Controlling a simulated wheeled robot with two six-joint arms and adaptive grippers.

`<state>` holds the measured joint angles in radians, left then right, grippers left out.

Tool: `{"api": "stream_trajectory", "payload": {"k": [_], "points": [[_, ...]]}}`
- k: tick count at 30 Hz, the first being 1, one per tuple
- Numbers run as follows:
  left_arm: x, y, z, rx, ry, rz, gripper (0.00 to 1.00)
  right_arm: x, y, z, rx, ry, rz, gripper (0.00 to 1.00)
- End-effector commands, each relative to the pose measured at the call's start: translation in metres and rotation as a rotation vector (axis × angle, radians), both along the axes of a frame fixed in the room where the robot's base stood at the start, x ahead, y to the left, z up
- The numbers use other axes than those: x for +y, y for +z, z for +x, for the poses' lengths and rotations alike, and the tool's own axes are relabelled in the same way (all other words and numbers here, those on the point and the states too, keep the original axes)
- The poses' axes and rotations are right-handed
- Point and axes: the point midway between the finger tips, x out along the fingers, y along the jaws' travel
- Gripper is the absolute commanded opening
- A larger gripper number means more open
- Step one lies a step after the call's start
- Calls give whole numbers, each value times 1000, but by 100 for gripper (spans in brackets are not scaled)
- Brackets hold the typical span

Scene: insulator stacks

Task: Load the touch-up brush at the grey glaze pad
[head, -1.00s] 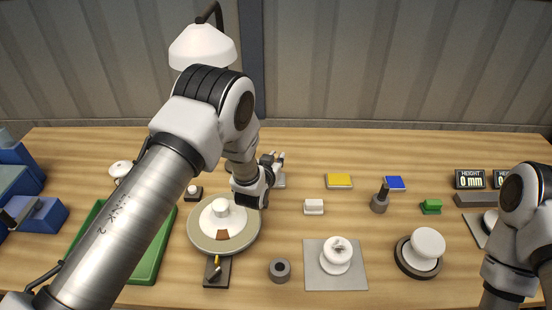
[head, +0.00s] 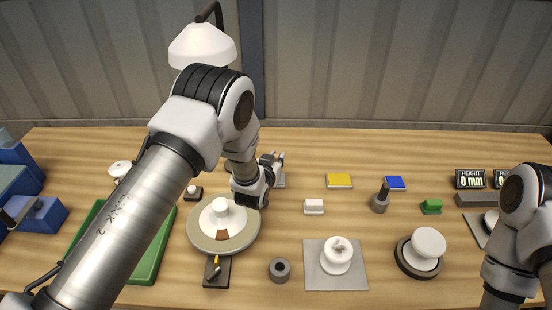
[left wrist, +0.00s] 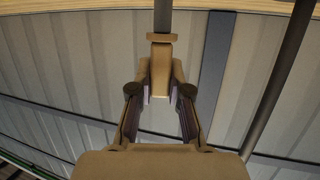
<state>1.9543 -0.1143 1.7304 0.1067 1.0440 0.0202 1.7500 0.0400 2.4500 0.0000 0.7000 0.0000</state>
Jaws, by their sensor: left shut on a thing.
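My left gripper (head: 273,161) is at the grey glaze pad (head: 279,181), behind the turntable. The pad is partly hidden by my gripper and wrist. In the left wrist view my gripper (left wrist: 160,92) is shut on a tan handle (left wrist: 160,70) with a wider collar and a grey shaft beyond it. I take this to be the touch-up brush. Its tip is out of sight, so I cannot tell whether it touches the pad. My right arm is at the right edge; its gripper is not in view.
A turntable (head: 195,237) bears a white insulator with a brown patch. A dark holder with a yellow-marked tool (head: 216,265) stands in front. Yellow (head: 339,181) and blue (head: 394,183) pads and a grey upright post (head: 380,200) stand right. A green tray (head: 151,262) is left.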

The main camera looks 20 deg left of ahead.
Motion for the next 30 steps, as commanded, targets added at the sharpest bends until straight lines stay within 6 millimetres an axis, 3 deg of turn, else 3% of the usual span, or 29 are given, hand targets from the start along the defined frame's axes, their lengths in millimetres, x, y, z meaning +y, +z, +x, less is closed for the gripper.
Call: {"api": "stream_trajectory", "payload": {"k": [8, 30], "points": [[0, 3, -1, 5, 0, 0, 0, 0, 3, 0, 0, 0, 0, 40], [0, 70, -1, 2, 0, 0, 0, 0, 41, 0, 0, 0, 0, 40]]}}
